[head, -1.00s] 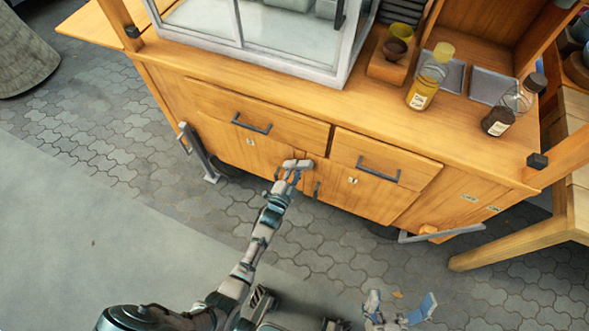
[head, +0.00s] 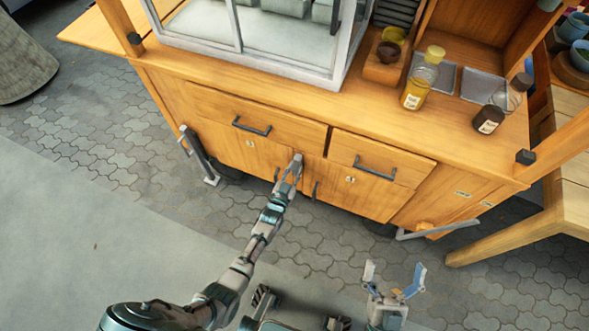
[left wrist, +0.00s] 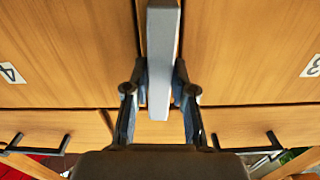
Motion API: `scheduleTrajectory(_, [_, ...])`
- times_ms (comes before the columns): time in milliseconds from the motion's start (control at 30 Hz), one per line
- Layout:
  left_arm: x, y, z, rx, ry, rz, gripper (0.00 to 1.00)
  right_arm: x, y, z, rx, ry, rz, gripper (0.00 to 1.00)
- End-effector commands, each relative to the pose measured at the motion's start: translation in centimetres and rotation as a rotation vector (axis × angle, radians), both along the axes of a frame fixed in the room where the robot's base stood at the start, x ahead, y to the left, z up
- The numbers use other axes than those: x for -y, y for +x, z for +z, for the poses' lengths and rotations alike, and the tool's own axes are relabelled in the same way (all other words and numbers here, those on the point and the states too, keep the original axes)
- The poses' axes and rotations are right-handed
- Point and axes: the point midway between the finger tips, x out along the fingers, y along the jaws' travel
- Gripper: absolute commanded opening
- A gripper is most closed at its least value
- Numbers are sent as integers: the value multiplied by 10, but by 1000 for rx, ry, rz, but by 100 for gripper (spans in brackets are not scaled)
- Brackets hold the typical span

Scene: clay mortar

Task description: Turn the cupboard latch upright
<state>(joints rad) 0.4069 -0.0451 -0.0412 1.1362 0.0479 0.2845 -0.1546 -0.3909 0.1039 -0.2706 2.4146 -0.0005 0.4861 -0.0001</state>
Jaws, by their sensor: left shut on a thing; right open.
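The latch is a grey bar (head: 297,163) on the cupboard front, at the seam between the two doors under the drawers. It now stands about upright, in line with the seam. The latch also shows in the left wrist view (left wrist: 162,60), running lengthwise up the picture. My left gripper (head: 287,181) is shut on the latch, with one finger on each side of it, as the left wrist view shows (left wrist: 160,92). The gripper hides part of the latch and seam. My right gripper (head: 394,276) is open and empty, low in the head view and away from the cupboard.
Dark handles are on the left drawer (head: 290,116) and right drawer (head: 395,158). Bottles, including a yellow one (head: 421,80), and a glass case (head: 250,50) stand on the counter. A wooden table (head: 570,195) is at the right. The paved floor in front is clear.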

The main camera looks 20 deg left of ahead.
Motion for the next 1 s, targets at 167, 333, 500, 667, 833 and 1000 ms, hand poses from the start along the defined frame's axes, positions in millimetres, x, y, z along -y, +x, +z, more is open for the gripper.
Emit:
scheduleTrajectory(167, [1,-3,-6,-15,-57,-3,0,0,2,-2,-13,-5,1,99])
scheduleTrajectory(333, [1,-3,-7,-16,-82,-2,0,-1,3,-3,-20,-7,1,99])
scheduleTrajectory(500, [1,-3,-7,-16,-89,-1,0,-1,3,-3,-21,-6,0,99])
scheduleTrajectory(667, [1,-3,-7,-17,-88,-1,0,-1,3,-3,-21,-6,0,99])
scheduleTrajectory(833, [1,-3,-6,-16,-88,-1,47,0,3,-3,-20,-7,0,99])
scheduleTrajectory(1000, [0,-2,-3,-10,-87,-1,50,0,3,-2,-19,-6,0,99])
